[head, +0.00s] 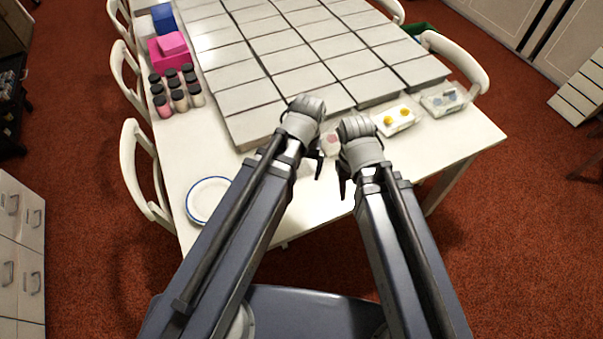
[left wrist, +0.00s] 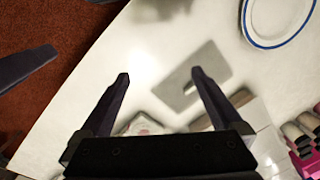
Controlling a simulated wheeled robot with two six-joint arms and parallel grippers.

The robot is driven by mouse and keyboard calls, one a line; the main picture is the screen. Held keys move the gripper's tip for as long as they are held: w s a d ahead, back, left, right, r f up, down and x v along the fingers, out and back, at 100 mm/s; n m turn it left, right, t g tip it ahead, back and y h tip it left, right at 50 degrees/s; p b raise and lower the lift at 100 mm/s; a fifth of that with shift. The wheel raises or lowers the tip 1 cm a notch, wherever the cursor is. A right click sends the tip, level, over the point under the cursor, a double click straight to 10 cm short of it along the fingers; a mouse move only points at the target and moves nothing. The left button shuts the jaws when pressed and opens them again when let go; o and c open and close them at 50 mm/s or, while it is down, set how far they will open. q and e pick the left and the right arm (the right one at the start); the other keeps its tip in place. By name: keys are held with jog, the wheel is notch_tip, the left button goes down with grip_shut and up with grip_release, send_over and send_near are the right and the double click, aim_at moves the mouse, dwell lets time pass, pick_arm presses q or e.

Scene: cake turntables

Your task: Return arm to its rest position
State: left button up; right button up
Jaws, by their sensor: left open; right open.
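My left gripper (head: 318,163) is over the front edge area of the white table (head: 440,150) in the head view. In the left wrist view its two fingers (left wrist: 160,76) are spread apart with nothing held between them. Beyond the right finger, a flat grey rectangle (left wrist: 207,65) lies on the table. My right gripper (head: 344,184) is just right of the left one in the head view, near the table's front edge. Its fingers point down and are partly hidden by its own wrist, and no held object shows.
A blue-rimmed plate (head: 209,200) lies at the front left. Grey slabs (head: 300,75) fill the middle. Clear trays with yellow items (head: 394,119) and bluish items (head: 443,98) are at the right. Chairs (head: 148,175) flank the table.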

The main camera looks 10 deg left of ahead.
pick_arm(q)
jog(key=s+m, duration=0.1)
jog(key=s+d+m, duration=0.1)
jog(key=s, duration=0.1)
jog(key=s+d+m, duration=0.1)
jog(key=shift+s+d, duration=0.1)
jog(key=shift+s, duration=0.1)
